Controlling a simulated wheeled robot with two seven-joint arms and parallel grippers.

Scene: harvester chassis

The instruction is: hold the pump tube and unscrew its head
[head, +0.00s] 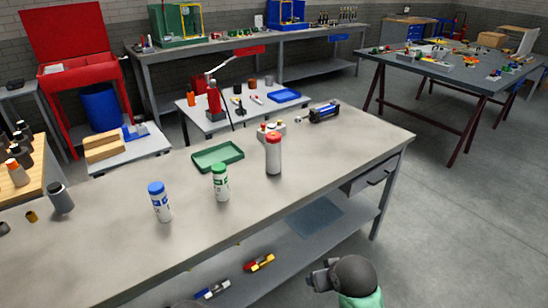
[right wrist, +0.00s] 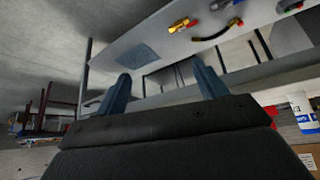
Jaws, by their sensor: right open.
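Three upright white tubes stand apart on the workbench: one with a blue head (head: 161,203), one with a green head (head: 220,183) and one with a red head (head: 273,155). I cannot tell which is the pump tube. A dark cylinder with blue parts (head: 324,112) lies near the bench's far edge. My right gripper (head: 318,274) is in front of the bench, below its top and away from the tubes. Its two fingers (right wrist: 162,87) are spread with nothing between them in the right wrist view.
A green tray (head: 218,156) and a small fitting with red knobs (head: 271,129) are on the workbench (head: 330,155). The lower shelf holds coloured tools (head: 259,263). A dark cylinder (head: 60,197) stands at the left. The bench's right part is clear.

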